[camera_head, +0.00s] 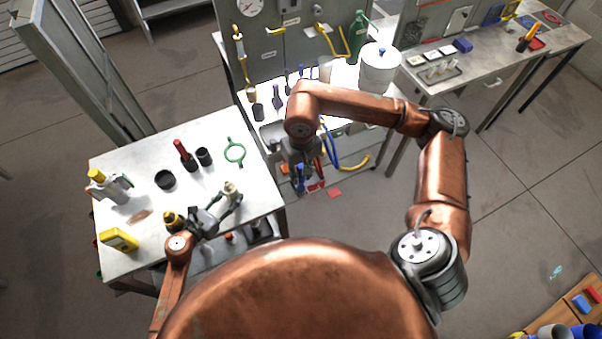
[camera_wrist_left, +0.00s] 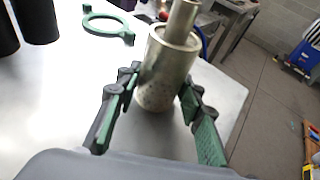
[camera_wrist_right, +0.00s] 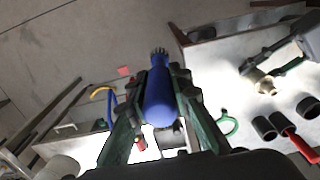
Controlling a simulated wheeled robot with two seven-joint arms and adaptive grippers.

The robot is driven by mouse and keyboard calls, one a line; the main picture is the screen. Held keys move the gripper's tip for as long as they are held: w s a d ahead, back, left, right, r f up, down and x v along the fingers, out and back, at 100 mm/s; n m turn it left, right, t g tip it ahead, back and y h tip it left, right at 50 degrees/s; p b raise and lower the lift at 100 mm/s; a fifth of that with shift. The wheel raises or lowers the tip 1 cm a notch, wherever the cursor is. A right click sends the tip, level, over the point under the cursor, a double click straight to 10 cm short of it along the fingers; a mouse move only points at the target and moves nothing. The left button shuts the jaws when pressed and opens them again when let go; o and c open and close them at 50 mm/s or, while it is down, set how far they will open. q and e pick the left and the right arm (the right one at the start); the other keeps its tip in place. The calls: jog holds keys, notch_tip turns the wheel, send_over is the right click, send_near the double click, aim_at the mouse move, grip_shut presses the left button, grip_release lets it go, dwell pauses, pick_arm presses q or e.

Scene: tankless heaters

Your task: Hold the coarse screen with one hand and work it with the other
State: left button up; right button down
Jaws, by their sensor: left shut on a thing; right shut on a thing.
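The coarse screen is a pale metal cylinder with a narrower neck; it stands at the right edge of the left table, in the left wrist view (camera_wrist_left: 160,80) and small in the head view (camera_head: 231,188). My left gripper (camera_head: 226,197) has its green-padded fingers on either side of the screen's lower body (camera_wrist_left: 158,102), shut on it. My right gripper (camera_head: 308,172) is shut on the blue handle of a brush (camera_wrist_right: 159,98), whose bristle end (camera_wrist_right: 159,54) points away from the wrist. The brush is in the air, apart from the screen, between the left table and the back bench.
The left table (camera_head: 145,245) also bears a green ring wrench (camera_head: 234,152), a red-handled tool (camera_head: 184,153), black cups (camera_head: 165,180) and a yellow meter (camera_head: 119,240). A red piece (camera_head: 334,193) lies on the floor. Open floor separates the table from the right bench (camera_head: 480,65).

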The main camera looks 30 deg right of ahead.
pick_arm(q)
jog(key=shift+c, duration=0.8)
jog(key=o, duration=1.1)
jog(key=v, duration=1.2)
jog(key=shift+r, duration=0.1)
